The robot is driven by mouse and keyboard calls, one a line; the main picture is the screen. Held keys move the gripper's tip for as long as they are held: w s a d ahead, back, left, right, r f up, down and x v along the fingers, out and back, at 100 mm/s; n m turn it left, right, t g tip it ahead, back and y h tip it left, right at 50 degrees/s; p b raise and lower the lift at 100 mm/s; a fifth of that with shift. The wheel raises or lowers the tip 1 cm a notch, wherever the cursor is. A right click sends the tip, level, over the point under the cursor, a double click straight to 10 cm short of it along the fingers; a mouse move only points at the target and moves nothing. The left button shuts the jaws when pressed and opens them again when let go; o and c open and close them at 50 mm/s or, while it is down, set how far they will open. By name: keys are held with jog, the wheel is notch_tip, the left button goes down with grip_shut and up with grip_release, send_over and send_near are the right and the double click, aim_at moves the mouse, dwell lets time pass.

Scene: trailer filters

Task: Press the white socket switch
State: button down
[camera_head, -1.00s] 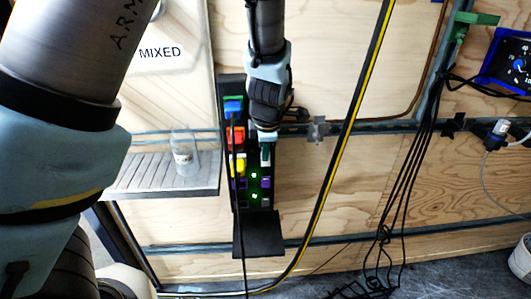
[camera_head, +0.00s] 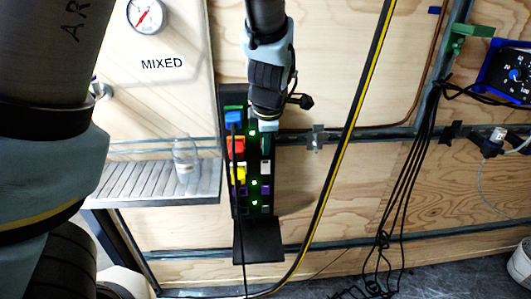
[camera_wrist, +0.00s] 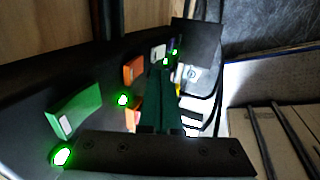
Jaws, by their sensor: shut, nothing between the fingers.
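The white socket switch (camera_head: 266,167) is a small pale block in the right column of the black socket panel (camera_head: 253,225). It also shows in the wrist view (camera_wrist: 158,53), beyond the orange switch (camera_wrist: 133,72). My gripper (camera_head: 266,150) points down the panel, its dark green fingertips just above the white switch in the head view. In the wrist view my gripper (camera_wrist: 161,72) is shut and empty, with its fingers beside the switch row. Whether they touch the white switch cannot be told.
Blue (camera_head: 233,118), orange (camera_head: 236,145) and yellow (camera_head: 239,172) plugs fill the left column; a black cable hangs in front. A green switch (camera_wrist: 75,108) and several lit green lights show. A black-and-yellow cable (camera_head: 345,150) runs to the right. A metal shelf (camera_head: 150,184) holds a bottle.

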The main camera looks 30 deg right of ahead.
jog(key=p+v, duration=0.1)
jog(key=v, duration=0.4)
dwell(0.6)
